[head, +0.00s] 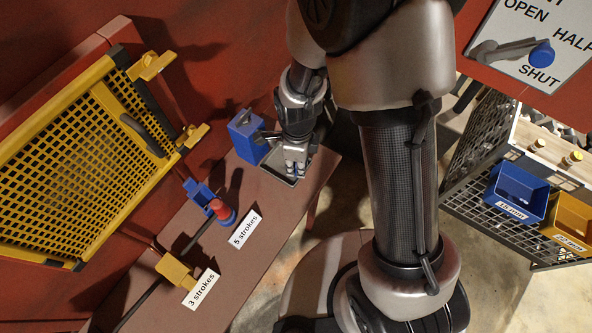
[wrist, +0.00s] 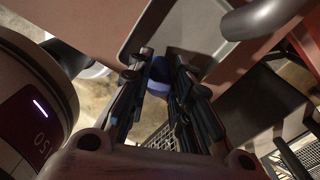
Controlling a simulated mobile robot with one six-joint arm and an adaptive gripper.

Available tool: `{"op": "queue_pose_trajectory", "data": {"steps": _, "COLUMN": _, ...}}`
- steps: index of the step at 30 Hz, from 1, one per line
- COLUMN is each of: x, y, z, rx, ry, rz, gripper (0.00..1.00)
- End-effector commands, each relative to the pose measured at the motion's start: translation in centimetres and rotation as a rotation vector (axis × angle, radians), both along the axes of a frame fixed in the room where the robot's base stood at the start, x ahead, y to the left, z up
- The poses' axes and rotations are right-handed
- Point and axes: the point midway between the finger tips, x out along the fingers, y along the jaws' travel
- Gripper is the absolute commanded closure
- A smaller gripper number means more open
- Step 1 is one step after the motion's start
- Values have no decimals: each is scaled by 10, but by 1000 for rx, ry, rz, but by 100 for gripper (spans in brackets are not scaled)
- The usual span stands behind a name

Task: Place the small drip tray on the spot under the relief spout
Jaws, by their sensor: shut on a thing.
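The small drip tray (head: 291,181) is a shallow grey tray at the bench's far end. In the wrist view its grey surface (wrist: 185,30) lies at and beyond my fingertips. My gripper (head: 295,167) points down at it and is shut on it. A blue piece (wrist: 160,76) shows between the fingers in the wrist view; the exact contact is partly hidden. A blue box (head: 247,137) stands left of the gripper. A grey pipe-like part (head: 268,134) juts from it towards the gripper, possibly the relief spout. The marked spot is not visible.
The brown bench (head: 260,235) carries a red-and-blue knob (head: 221,210), a yellow block (head: 177,270) and stroke labels. A yellow mesh guard (head: 85,150) stands left. A wire rack with blue (head: 517,193) and yellow bins stands right. A lever panel (head: 530,45) is upper right.

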Motion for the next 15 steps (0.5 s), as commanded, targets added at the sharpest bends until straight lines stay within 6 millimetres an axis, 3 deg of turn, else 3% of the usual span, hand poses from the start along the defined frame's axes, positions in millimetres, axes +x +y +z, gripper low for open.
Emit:
{"op": "queue_pose_trajectory", "data": {"steps": 9, "x": 1, "y": 1, "z": -39, "rx": 1, "ry": -1, "rz": 1, "gripper": 100}}
{"op": "queue_pose_trajectory", "data": {"steps": 15, "x": 3, "y": 3, "z": -40, "rx": 2, "ry": -1, "rz": 0, "gripper": 100}}
